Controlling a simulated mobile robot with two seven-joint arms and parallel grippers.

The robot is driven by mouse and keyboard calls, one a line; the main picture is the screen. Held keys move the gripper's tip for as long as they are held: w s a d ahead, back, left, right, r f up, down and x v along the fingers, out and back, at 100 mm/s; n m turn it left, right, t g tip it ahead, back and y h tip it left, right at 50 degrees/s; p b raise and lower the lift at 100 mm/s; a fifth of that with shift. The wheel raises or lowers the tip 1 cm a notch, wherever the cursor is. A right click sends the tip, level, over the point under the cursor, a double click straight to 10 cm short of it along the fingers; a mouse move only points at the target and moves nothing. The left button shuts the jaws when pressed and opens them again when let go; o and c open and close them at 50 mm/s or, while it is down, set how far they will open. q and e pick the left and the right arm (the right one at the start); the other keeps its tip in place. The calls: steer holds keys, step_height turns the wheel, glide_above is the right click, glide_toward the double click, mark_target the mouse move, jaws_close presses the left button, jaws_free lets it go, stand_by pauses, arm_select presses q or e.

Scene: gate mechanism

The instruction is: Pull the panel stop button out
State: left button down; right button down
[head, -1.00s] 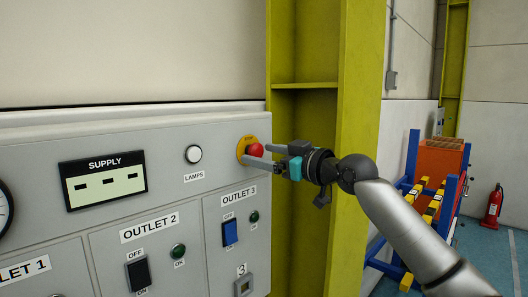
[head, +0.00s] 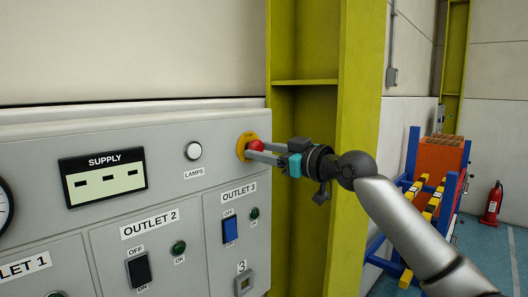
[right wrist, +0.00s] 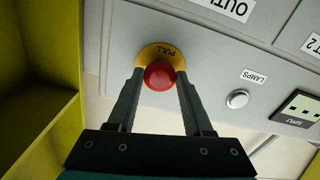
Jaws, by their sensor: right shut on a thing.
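The red stop button (head: 256,148) sits on a yellow ring (head: 241,142) at the upper right of the grey panel (head: 110,203). In the right wrist view the button (right wrist: 159,75) is between the two finger ends, with the yellow ring (right wrist: 150,53) marked PULL behind it. My right gripper (head: 259,152) is shut on the button, one finger on each side. The fingers partly hide the button in the head view. My left gripper is not in view.
The white lamps button (head: 194,151) and the outlet 3 switch (head: 230,229) are on the panel near the gripper. A yellow-green steel column (head: 358,130) stands just right of the panel. A blue rack and a red extinguisher (head: 492,203) are farther back.

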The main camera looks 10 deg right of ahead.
stand_by(0.5)
steer(key=shift+s+d, duration=0.3)
steer(key=shift+s, duration=0.1)
steer(key=shift+s+d, duration=0.15)
steer(key=shift+s, duration=0.05)
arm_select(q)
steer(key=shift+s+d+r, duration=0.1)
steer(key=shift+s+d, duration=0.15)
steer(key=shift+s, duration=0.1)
arm_select(e)
steer(key=shift+c, duration=1.5)
jaws_free()
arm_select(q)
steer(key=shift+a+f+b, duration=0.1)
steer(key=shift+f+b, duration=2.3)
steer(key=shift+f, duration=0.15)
arm_select(e)
steer(key=v, duration=1.5)
steer(key=shift+s, duration=0.15)
